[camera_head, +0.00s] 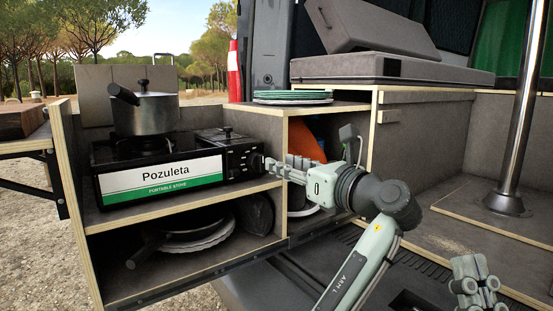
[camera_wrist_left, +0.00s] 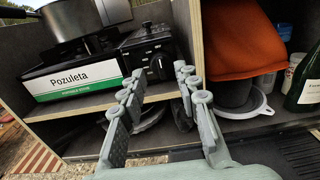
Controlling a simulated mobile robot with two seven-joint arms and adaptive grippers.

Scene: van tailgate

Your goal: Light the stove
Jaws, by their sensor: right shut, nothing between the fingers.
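The portable stove (camera_head: 160,181), with a white and green Pozuleta label, sits on the upper shelf of the pull-out unit. A lidded grey pot (camera_head: 145,114) stands on it. Its dark control panel is at the right end, with a round black knob (camera_head: 257,162) on the front. In the left wrist view the knob (camera_wrist_left: 160,67) shows beyond and between my fingertips. My left gripper (camera_head: 274,170) is open in front of the knob; the fingers (camera_wrist_left: 160,82) are apart with nothing between them. Contact with the knob cannot be told. My right gripper (camera_head: 475,272) is shut and empty at the lower right.
Green-rimmed plates (camera_head: 292,97) lie on the counter right of the stove. The lower shelf holds a pan and plates (camera_head: 190,236). The side compartment holds an orange item (camera_wrist_left: 236,40) and a dark bottle (camera_wrist_left: 305,80). A metal pole (camera_head: 520,110) stands at the right.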

